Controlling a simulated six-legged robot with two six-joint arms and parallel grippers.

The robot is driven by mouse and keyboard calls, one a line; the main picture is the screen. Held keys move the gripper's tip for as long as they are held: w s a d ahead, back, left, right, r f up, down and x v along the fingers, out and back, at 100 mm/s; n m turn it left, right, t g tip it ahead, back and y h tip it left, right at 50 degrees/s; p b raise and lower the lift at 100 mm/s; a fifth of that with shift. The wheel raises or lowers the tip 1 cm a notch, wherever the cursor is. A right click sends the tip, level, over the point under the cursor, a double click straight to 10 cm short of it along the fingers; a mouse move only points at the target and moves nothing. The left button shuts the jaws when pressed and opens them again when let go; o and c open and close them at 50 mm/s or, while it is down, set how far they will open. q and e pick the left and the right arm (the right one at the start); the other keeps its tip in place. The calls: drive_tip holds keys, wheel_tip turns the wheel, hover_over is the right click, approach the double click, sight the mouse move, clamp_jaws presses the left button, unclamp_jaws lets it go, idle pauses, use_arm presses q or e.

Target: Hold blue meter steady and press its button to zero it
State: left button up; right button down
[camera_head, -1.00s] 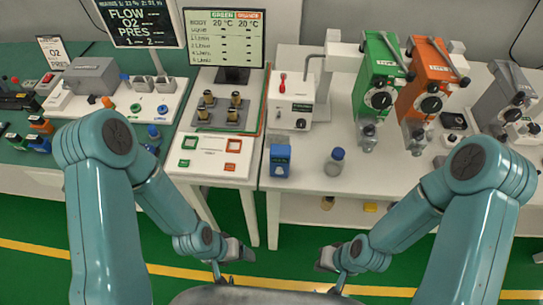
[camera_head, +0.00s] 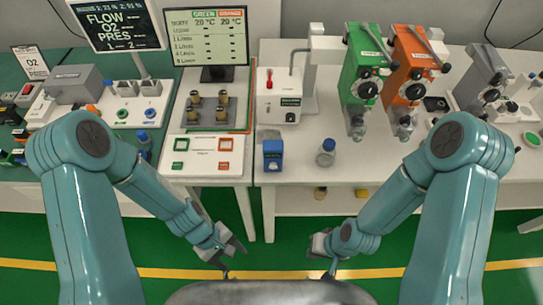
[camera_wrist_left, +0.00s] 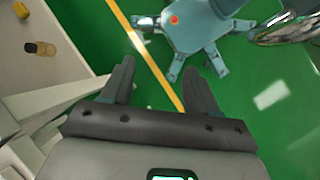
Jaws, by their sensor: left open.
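The blue meter (camera_head: 272,155) stands upright near the front edge of the white table (camera_head: 400,165), left of a blue-capped bottle. A small pale display shows on its front; I cannot make out its button. My left gripper (camera_head: 234,261) is open and empty, low in front of the table and below the meter in the picture. The left wrist view shows its two fingers spread apart (camera_wrist_left: 160,68) over green floor. My right gripper (camera_head: 325,257) is also low in front of the table, with its fingers apart and nothing seen between them. Both grippers are clear of the meter.
The blue-capped bottle (camera_head: 326,153) stands right of the meter. A white box with a red lever (camera_head: 278,95) is behind it. Green (camera_head: 365,65) and orange (camera_head: 411,65) vaporizers stand further back. A white board with coloured squares (camera_head: 202,155) lies left.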

use_arm(q)
drive_tip(key=w+d+n+h, duration=0.2)
drive_tip(key=w+n, duration=0.2)
drive_tip(key=n+t+h+b, duration=0.4)
drive_tip(key=n+t+h, duration=0.15)
drive_tip(key=n, duration=0.25)
approach(267, 163)
drive_tip(key=shift+w+d+f+t+y, duration=0.25)
drive_tip(key=shift+w+d+f+t, duration=0.25)
drive_tip(key=shift+d+f, duration=0.3)
drive_tip(key=shift+w+a+f+b, duration=0.1)
drive_tip(key=shift+a+f+b, duration=0.1)
drive_tip(key=shift+f+b, duration=0.1)
drive_tip(key=shift+w+d+f, duration=0.1)
drive_tip(key=shift+d+f, duration=0.05)
drive_tip(key=shift+d, duration=0.05)
drive_tip(key=b+x, duration=0.4)
drive_tip(key=x, duration=0.4)
drive_tip(key=shift+d+f+b, duration=0.15)
drive_tip(key=shift+d+b, duration=0.05)
drive_tip(key=shift+b, duration=0.15)
drive_tip(key=shift+d+f, duration=0.1)
drive_tip(key=shift+d, duration=0.3)
